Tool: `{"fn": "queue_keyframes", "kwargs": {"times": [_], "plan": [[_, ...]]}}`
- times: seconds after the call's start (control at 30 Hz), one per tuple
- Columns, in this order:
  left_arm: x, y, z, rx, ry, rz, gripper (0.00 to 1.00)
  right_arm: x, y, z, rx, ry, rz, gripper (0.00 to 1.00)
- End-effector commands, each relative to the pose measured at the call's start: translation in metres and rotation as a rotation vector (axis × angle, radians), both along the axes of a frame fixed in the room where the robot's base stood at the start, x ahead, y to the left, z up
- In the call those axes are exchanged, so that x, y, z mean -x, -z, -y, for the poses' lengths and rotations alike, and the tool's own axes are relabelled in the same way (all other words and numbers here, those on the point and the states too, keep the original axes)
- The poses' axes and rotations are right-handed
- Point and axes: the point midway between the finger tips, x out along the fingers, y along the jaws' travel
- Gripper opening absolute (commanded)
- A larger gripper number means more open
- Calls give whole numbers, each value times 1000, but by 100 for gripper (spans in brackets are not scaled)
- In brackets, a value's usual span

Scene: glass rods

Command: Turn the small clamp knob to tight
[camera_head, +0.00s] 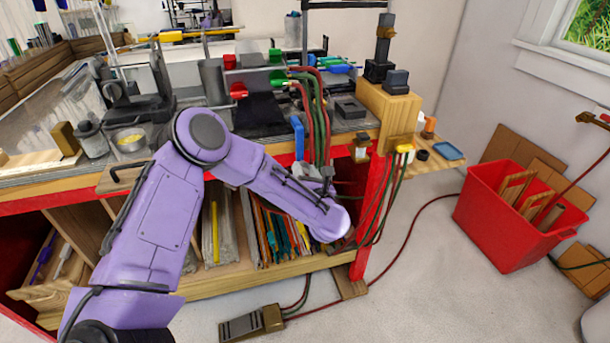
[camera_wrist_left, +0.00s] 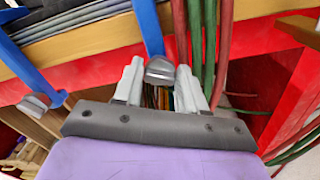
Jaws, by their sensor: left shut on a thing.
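A grey clamp knob (camera_wrist_left: 160,71) hangs at the lower end of a blue clamp bar (camera_wrist_left: 148,25) in the left wrist view. My left gripper (camera_wrist_left: 160,84) has one pale finger on each side of this knob and is shut on it. A second grey knob (camera_wrist_left: 35,104) with its own blue bar is at the left of that view, apart from the gripper. In the head view the blue clamp (camera_head: 298,138) is at the bench's front edge, and my left gripper (camera_head: 316,174) is just below it. The knob's turn position cannot be told. My right gripper is not in view.
Red and green hoses (camera_wrist_left: 208,40) hang close beside the right finger. The workbench (camera_head: 270,140) carries burners and glass gear. Coloured rods (camera_head: 275,228) stand on the shelf below. A foot pedal (camera_head: 250,323) and a red bin (camera_head: 510,220) are on the floor.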

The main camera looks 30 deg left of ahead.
Motion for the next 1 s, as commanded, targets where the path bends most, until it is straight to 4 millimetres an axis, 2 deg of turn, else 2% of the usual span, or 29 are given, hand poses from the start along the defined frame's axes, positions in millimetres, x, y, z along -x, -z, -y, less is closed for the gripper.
{"fn": "queue_keyframes", "kwargs": {"times": [0.5,1.0], "plan": [[0,2,2,-291,2,-342,10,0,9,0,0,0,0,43],[0,3,2,-413,2,-489,10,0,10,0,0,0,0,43]]}}
